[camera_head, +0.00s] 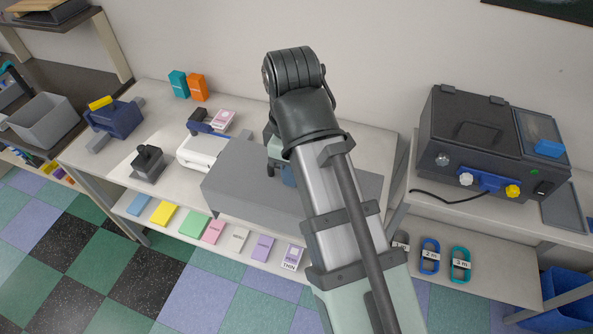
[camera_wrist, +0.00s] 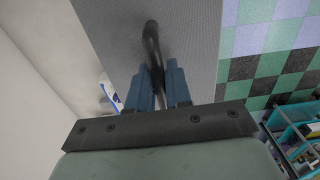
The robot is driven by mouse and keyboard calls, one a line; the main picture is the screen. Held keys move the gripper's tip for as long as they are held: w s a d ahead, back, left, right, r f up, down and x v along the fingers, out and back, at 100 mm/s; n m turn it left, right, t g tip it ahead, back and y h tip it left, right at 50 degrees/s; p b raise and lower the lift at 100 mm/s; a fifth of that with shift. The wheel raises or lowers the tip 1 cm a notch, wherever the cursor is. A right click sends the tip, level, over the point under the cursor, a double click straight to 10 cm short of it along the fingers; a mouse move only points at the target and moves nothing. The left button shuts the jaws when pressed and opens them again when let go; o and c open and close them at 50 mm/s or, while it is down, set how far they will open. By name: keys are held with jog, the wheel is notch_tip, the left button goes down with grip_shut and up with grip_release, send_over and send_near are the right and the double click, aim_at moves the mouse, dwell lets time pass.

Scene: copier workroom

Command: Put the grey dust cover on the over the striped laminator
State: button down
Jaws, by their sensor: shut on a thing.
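The grey dust cover (camera_head: 240,180) is a large box shape at the front of the middle table, partly hidden behind my arm. My gripper (camera_head: 284,172) is over its top, mostly hidden by the arm in the head view. In the wrist view, my gripper (camera_wrist: 158,78) has its blue fingers shut on the black handle (camera_wrist: 152,38) of the cover (camera_wrist: 190,42). I cannot tell whether the cover hangs or rests. No striped laminator can be made out. A white device (camera_head: 193,154) shows just left of the cover, partly hidden by it.
A black stapler-like device (camera_head: 148,163), a blue device (camera_head: 113,119) and teal and orange boxes (camera_head: 188,85) stand on the table's left. Coloured paper stacks (camera_head: 195,224) lie on the shelf below. A large dark machine (camera_head: 480,140) stands on the right table.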

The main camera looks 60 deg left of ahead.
jog(key=s+a+r, duration=0.1)
jog(key=s+a, duration=0.2)
jog(key=a, duration=0.9)
jog(key=s+a+r, duration=0.1)
jog(key=s+a, duration=0.2)
jog(key=a, duration=0.8)
jog(key=s+a+f, duration=0.1)
jog(key=a+f, duration=0.4)
jog(key=a, duration=0.3)
jog(key=shift+s+f, duration=0.15)
jog(key=shift+f, duration=0.2)
notch_tip(320, 180, down, 8)
jog(key=shift+f, duration=0.2)
jog(key=c, duration=0.6)
grip_release()
jog(key=shift+c, duration=0.2)
